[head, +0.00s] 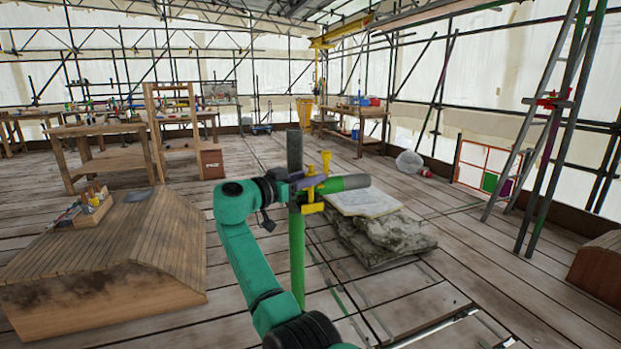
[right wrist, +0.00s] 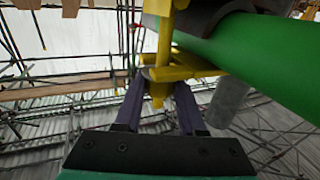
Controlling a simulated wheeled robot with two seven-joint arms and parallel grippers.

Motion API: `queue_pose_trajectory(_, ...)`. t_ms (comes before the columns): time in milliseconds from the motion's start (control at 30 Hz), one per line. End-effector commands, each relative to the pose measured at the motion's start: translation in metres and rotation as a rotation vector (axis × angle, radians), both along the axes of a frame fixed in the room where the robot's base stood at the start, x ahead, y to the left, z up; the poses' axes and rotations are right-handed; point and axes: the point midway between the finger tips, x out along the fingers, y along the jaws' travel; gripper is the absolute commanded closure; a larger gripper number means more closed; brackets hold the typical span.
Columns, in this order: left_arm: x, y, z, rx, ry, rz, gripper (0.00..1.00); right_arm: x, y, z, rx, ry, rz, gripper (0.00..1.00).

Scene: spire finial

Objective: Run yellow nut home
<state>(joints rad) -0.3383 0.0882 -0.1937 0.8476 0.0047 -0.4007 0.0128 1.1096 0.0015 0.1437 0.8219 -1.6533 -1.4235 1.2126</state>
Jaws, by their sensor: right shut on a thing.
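A vertical pole, green below (head: 297,260) and grey on top (head: 294,150), stands in the middle of the head view. A green horizontal tube (head: 346,184) meets it, with yellow coupler parts (head: 314,208) at the joint. My right gripper (head: 310,182), with purple fingers on a teal arm, is at this joint. In the right wrist view its two fingers (right wrist: 157,90) close on the yellow nut (right wrist: 158,101), at the end of a yellow bolt beside the green tube (right wrist: 250,60). In the head view the fingers partly hide the nut. My left gripper is out of view.
A stone block (head: 370,238) with a paper sheet (head: 363,202) lies behind the joint. A sloped wooden box (head: 110,250) with a small tool rack (head: 93,207) is at left. Workbenches (head: 105,150) stand behind; a ladder (head: 535,110) rises at right. Plank floor lies between.

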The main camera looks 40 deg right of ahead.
Motion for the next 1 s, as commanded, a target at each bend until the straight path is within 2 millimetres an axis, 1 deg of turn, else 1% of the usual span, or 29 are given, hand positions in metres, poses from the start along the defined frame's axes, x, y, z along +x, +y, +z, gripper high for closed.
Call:
queue_pose_trajectory(367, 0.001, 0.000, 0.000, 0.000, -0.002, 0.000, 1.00, 0.000, -0.001, -0.001, 0.002, 0.000, -0.004, 1.00)
queue_pose_trajectory(400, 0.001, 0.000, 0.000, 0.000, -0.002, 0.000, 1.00, 0.000, -0.001, -0.001, 0.002, 0.000, -0.004, 0.49)
queue_pose_trajectory(433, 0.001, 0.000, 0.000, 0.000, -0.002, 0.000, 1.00, 0.000, -0.001, -0.001, 0.002, 0.000, -0.004, 0.38)
queue_pose_trajectory(467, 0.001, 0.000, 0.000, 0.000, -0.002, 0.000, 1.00, 0.000, -0.001, -0.001, 0.002, 0.000, -0.004, 0.31)
queue_pose_trajectory(733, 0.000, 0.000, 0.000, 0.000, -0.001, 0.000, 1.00, 0.000, 0.000, -0.001, 0.001, 0.000, -0.003, 0.31)
queue_pose_trajectory(800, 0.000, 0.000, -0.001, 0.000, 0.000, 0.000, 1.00, 0.000, 0.003, -0.001, 0.001, 0.000, -0.002, 0.31)
queue_pose_trajectory(867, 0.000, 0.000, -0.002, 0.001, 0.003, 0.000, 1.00, 0.001, 0.009, -0.001, 0.000, 0.000, -0.001, 0.31)
queue_pose_trajectory(967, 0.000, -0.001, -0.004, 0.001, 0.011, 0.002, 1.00, 0.000, 0.029, -0.002, 0.001, -0.001, 0.001, 0.31)
queue_pose_trajectory(1000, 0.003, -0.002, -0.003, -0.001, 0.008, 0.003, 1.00, 0.000, 0.040, -0.002, 0.001, -0.002, 0.002, 0.31)
